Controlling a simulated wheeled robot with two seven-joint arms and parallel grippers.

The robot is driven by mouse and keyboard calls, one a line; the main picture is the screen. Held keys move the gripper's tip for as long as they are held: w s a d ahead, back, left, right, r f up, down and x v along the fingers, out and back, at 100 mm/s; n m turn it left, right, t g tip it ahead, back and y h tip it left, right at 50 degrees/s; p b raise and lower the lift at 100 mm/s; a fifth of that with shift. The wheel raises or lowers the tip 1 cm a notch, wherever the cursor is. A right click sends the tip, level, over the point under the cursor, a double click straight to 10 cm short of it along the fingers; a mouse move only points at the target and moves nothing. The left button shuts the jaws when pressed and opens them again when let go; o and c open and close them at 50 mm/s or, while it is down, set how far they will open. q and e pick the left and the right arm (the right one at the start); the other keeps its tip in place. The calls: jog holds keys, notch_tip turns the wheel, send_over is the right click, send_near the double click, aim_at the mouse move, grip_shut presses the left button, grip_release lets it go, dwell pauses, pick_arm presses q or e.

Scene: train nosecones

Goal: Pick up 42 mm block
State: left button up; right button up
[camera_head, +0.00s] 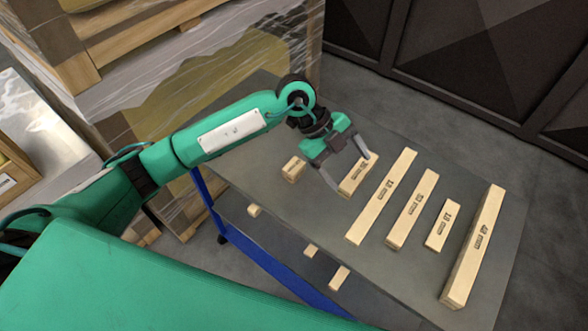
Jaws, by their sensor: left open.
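Several pale wooden blocks with dark printed marks lie spread on the grey table top. The long, thick block at the far right (472,248) has a mark that looks like a 4 and another digit, too small to read surely. My left gripper (351,172) is open and empty, its two fingers pointing down over a shorter block (356,178) left of the middle. One finger is on each side of that block in the picture; I cannot tell whether they touch it. The far right block is well apart from the gripper. My right gripper is not in view.
Between these are a long block (381,197), a medium block (411,208) and a short block (442,225). A small block (293,169) lies left of the gripper. More blocks show on the lower shelf (339,278). Wrapped pallets stand behind left.

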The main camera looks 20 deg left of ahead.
pick_arm(q)
jog(key=w+a+n+t+y, duration=0.1)
jog(key=w+a+n+y, duration=0.2)
jog(key=a, duration=0.4)
jog(key=w+a+n+y, duration=0.1)
jog(key=w+a+y, duration=0.2)
jog(key=a+y, duration=0.25)
jog(key=p, duration=0.2)
send_over(294, 165)
jog(key=shift+h, duration=0.25)
notch_tip(294, 165, down, 8)
jog(key=shift+s+r, duration=0.15)
jog(key=shift+f, duration=0.3)
jog(key=shift+f+p, duration=0.6)
jog(key=shift+p, duration=0.1)
notch_tip(294, 165, down, 3)
jog(key=shift+f+p, duration=0.2)
jog(key=shift+p, duration=0.5)
jog(key=shift+f, duration=0.35)
jog(key=c, duration=1.1)
